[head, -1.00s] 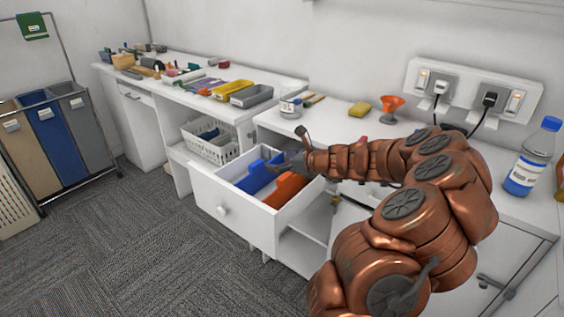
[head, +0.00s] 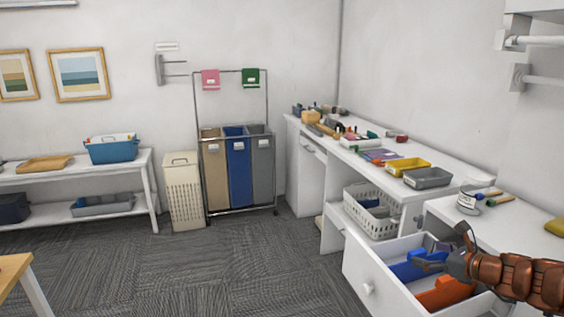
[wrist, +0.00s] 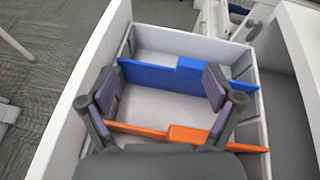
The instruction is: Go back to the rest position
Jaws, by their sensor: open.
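My gripper (wrist: 161,92) is open and empty, with its two fingers spread wide apart in the wrist view. It is over an open white drawer (wrist: 72,118), which also shows at the lower right of the head view (head: 372,290). In the drawer stand a blue divider (wrist: 152,77) and an orange divider (wrist: 150,131), crossing it from side to side. In the head view my gripper (head: 452,250) is at the drawer's right side, by the blue divider (head: 408,269) and the orange divider (head: 445,293). I cannot tell its exact height above the drawer.
A white counter (head: 475,228) stands behind the drawer, with a jar (head: 468,201) on it. A white basket (head: 372,212) sits on a shelf to the left. Laundry bins (head: 238,170) stand at the back. The carpet (head: 230,265) in the middle is clear.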

